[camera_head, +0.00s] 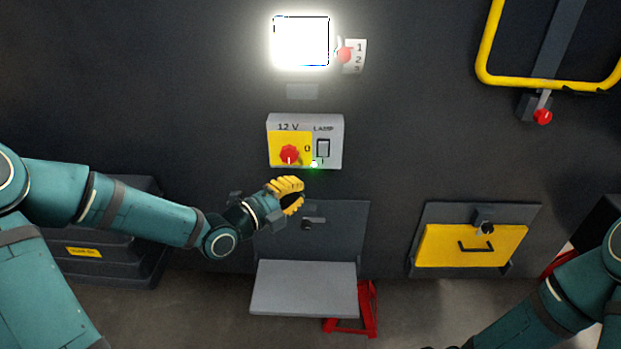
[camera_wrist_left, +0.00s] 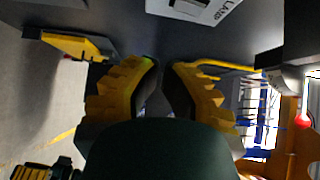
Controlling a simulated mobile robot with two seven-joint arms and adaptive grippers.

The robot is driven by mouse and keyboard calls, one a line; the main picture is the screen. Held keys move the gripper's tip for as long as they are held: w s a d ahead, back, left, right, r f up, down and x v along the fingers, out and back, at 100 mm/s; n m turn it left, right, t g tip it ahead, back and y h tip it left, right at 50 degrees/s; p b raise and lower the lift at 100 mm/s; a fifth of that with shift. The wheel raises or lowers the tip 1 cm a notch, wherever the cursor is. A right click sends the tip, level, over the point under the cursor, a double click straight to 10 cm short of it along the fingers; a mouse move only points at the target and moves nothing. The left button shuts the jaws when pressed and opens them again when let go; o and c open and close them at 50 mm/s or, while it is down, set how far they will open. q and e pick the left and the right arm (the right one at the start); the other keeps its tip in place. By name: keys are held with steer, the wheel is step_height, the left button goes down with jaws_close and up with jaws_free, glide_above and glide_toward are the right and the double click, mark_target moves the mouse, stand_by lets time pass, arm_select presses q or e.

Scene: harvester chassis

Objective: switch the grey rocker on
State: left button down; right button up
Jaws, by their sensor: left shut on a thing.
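The grey rocker (camera_head: 323,148) sits under the word LAMP on the right half of a light grey panel (camera_head: 336,130). Which way it is tipped is too small to tell. A small green light glows at the panel's lower edge. My left gripper (camera_head: 290,192), with yellow ribbed fingers, is just below the panel and apart from the rocker. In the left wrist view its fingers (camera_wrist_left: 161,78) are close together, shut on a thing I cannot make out. A corner of the panel (camera_wrist_left: 203,8) shows there at the top.
A red knob (camera_head: 289,154) on yellow is left of the rocker. A square lamp (camera_head: 301,41) shines bright white above, beside a red-tipped lever (camera_head: 345,55). Below are a grey hatch (camera_head: 345,215) and grey step (camera_head: 304,288).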

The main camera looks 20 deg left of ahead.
arm_select(q)
steer(key=shift+v, duration=0.85)
steer(key=shift+f, duration=0.1)
steer(key=shift+f, duration=0.1)
steer(key=s+d+f+n+g+y, duration=0.1)
steer(key=s+d+f+n+g, duration=0.15)
steer(key=d+f+n, duration=0.45)
steer(key=s+d+f+n+g+y, duration=0.15)
steer(key=f+n+g, duration=0.25)
steer(key=f+n, duration=0.6)
steer(key=s+d+f+n+g+y, duration=0.2)
steer(key=s+f+n+g, duration=0.5)
steer(key=s+f, duration=0.6)
steer(key=shift+s+d+f+n, duration=0.15)
steer(key=shift+s+d+n, duration=0.15)
steer(key=shift+d+n, duration=0.3)
